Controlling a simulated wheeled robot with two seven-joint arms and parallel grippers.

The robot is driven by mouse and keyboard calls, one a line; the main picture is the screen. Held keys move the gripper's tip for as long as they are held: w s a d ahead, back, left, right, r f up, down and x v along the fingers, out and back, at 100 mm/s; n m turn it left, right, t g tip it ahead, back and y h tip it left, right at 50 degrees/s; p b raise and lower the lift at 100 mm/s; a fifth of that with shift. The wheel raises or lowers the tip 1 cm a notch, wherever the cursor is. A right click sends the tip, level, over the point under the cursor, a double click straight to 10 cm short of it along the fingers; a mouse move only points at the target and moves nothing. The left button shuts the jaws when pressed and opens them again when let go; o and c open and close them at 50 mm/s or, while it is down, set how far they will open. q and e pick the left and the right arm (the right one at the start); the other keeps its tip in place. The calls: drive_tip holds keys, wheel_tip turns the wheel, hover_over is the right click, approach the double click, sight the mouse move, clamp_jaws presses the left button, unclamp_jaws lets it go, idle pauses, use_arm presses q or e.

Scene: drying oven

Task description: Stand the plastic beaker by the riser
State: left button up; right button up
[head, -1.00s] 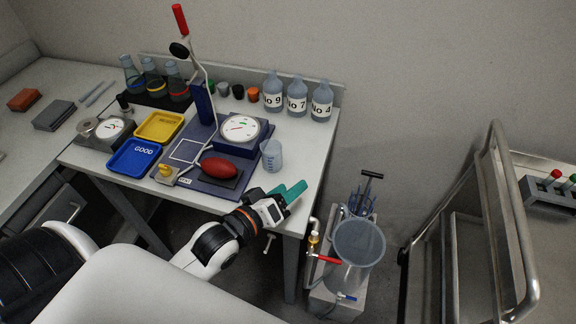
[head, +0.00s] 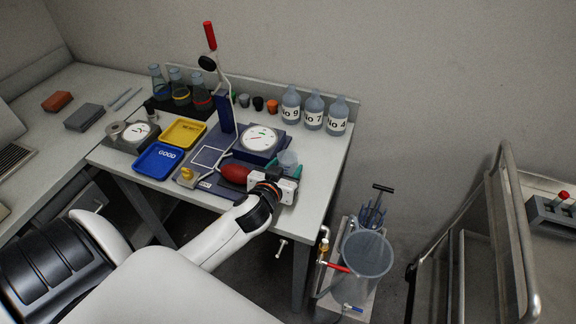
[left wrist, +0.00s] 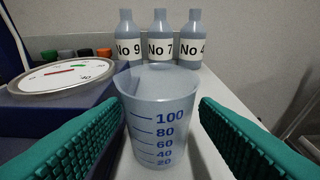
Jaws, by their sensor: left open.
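The plastic beaker (left wrist: 160,110), translucent with blue marks up to 100, stands upright on the table. In the head view the beaker (head: 287,160) is partly hidden by my left gripper (head: 283,168). In the left wrist view my left gripper (left wrist: 158,135) is open, with a green finger on each side of the beaker and a gap at both sides. The riser may be the dark blue block (head: 258,147) under the round dial, just left of the beaker; I cannot be sure. My right gripper is not in view.
Bottles No 9 (head: 290,103), No 7 (head: 313,108) and No 4 (head: 338,114) stand behind the beaker. A red bulb (head: 235,173) lies left of my gripper. Blue (head: 159,161) and yellow (head: 183,133) trays are farther left. The table's right edge is near.

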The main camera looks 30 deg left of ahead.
sight(291, 160)
use_arm(q)
drive_tip(key=x, duration=0.4)
drive_tip(key=shift+w+a+f+p, duration=0.15)
drive_tip(key=shift+w+f+p, duration=0.05)
drive_tip(key=shift+w+p, duration=0.1)
drive_tip(key=c, duration=0.8)
drive_tip(key=shift+c, duration=0.2)
drive_tip(key=shift+r, duration=0.15)
